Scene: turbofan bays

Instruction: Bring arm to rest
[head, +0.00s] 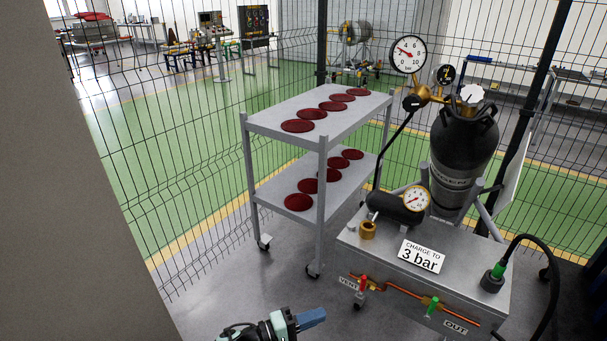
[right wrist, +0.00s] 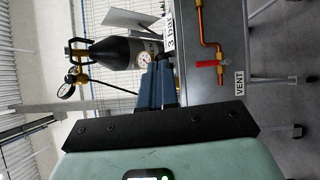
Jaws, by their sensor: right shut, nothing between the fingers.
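My right gripper (head: 311,319) is at the bottom of the head view, to the left of the charging bench (head: 365,253) and lower than its top. Its blue fingers are together with nothing between them. In the right wrist view the shut fingers (right wrist: 158,80) point toward the bench, whose front with the red vent handle (right wrist: 208,64) lies to the right. Whether the fingers touch the bench cannot be told, but a gap shows in the head view. My left gripper is not in view.
A black gas bottle (head: 463,150) with gauges stands behind the bench. A grey two-shelf trolley (head: 262,122) with dark red discs stands left of it. A wire fence (head: 190,200) runs behind. A beige panel (head: 70,210) fills the left. Grey floor between is clear.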

